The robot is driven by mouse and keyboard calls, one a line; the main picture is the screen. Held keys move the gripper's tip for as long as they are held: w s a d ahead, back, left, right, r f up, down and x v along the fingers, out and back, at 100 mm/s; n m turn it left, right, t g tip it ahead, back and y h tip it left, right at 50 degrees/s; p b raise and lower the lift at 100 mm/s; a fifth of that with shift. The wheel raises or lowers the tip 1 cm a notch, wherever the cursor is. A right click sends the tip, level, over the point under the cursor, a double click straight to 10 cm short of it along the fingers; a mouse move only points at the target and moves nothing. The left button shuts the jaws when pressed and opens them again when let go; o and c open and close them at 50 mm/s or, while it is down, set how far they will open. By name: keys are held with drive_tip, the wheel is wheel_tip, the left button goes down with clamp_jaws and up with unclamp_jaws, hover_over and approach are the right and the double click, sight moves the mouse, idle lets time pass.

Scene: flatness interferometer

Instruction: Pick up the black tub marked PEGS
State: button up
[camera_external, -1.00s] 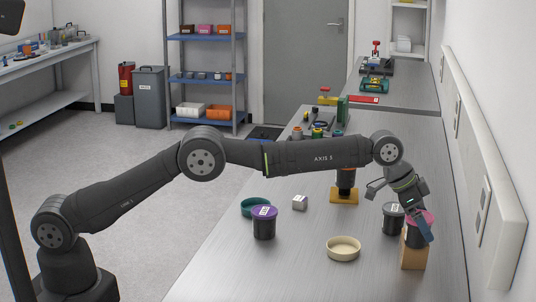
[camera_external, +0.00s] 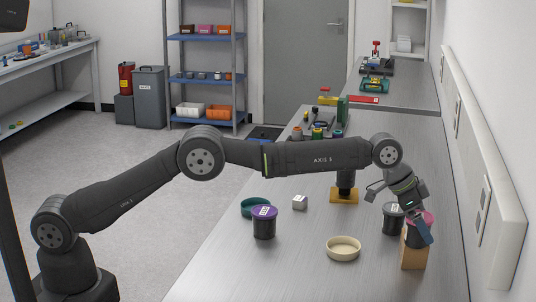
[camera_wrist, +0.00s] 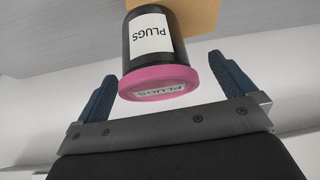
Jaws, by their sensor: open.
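No readable PEGS label shows in either view. A black tub with a pink lid (camera_wrist: 158,50) is marked PLUGS, upside down in the wrist view; it also shows in the external view (camera_external: 415,238), standing on a wooden block (camera_external: 413,259). My gripper (camera_wrist: 162,68) is open, with a finger on either side of this tub in the wrist picture and nothing held. In the external view my gripper (camera_external: 398,214) partly covers it. A black tub with a grey lid (camera_external: 392,222) stands just behind to the left. A black tub with a purple lid (camera_external: 264,226) stands farther left. Their labels are too small to read.
A cream dish (camera_external: 343,249) lies left of the block. A teal dish (camera_external: 255,206) and a small white box (camera_external: 299,202) are near the purple-lidded tub. A dark post on a yellow base (camera_external: 344,194) stands behind. A wall rail (camera_external: 482,150) runs along the right.

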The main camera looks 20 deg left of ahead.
drive_tip(key=c, duration=0.3)
drive_tip(key=shift+h, duration=0.4)
drive_tip(key=r, duration=0.5)
drive_tip(key=shift+w+d+r, duration=0.1)
drive_tip(key=shift+w+r, duration=0.15)
drive_tip(key=shift+w, duration=0.05)
drive_tip(key=w+a, duration=0.8)
drive_tip(key=w, duration=0.1)
drive_tip(key=n+y, duration=0.1)
drive_tip(key=y, duration=0.1)
approach(389, 207)
drive_tip(key=shift+t, duration=0.3)
drive_tip(key=x, duration=0.9)
drive_tip(key=shift+s, duration=0.15)
drive_tip(key=shift+d+x, duration=0.15)
drive_tip(key=shift+x, duration=1.15)
drive_tip(key=shift+d+x, duration=0.2)
drive_tip(key=shift+x, duration=1.15)
drive_tip(key=shift+r, duration=0.2)
